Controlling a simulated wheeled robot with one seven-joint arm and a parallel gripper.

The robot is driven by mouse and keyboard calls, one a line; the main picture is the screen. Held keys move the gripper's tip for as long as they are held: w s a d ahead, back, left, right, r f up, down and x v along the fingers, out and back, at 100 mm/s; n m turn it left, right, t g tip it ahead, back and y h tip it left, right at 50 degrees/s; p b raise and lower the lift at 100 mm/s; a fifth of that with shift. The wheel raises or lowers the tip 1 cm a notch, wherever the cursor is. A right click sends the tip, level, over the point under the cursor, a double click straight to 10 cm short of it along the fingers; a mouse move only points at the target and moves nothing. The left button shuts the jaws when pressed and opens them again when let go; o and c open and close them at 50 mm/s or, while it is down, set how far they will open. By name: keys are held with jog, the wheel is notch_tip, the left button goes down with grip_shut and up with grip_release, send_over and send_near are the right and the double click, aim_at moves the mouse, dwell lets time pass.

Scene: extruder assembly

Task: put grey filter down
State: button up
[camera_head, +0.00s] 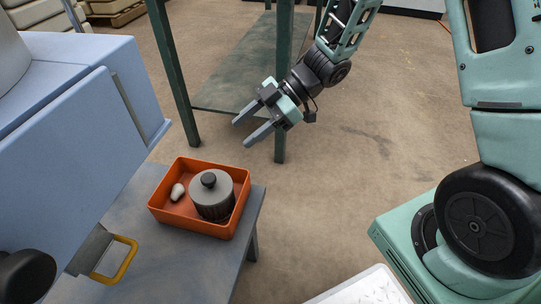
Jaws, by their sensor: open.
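The grey filter (211,200), a ribbed dark grey cylinder with a lighter top and a black knob, stands upright in the right part of an orange tray (168,218). The tray lies on a small grey table (150,270). My gripper (240,134) is open and empty, with its two fingers apart and pointing down and left. In the picture it is above and to the right of the tray, and it does not touch the filter. The filter's base is partly hidden by the tray's front wall.
A small whitish object (178,192) lies in the tray left of the filter. A light blue machine (75,110) with a yellow handle (117,262) stands at the left. A green-legged table (238,75) is behind my gripper. Open floor (375,150) lies to the right.

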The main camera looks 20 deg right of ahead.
notch_tip(320, 180, up, 4)
jog(key=w+a+r+m+t+h, duration=0.1)
jog(key=w+a+m+t+h, duration=0.1)
jog(key=m+t+h, duration=0.35)
jog(key=s+d+r+m+g+h, duration=0.1)
jog(key=s+m+g+h, duration=0.4)
jog(key=s, duration=1.8)
jog(key=shift+r+g, duration=0.35)
jog(key=shift+r, duration=0.05)
jog(key=shift+m, duration=0.25)
notch_tip(320, 180, up, 31)
jog(key=p, duration=3.1)
jog(key=shift+f, duration=0.1)
jog(key=shift+c, duration=0.3)
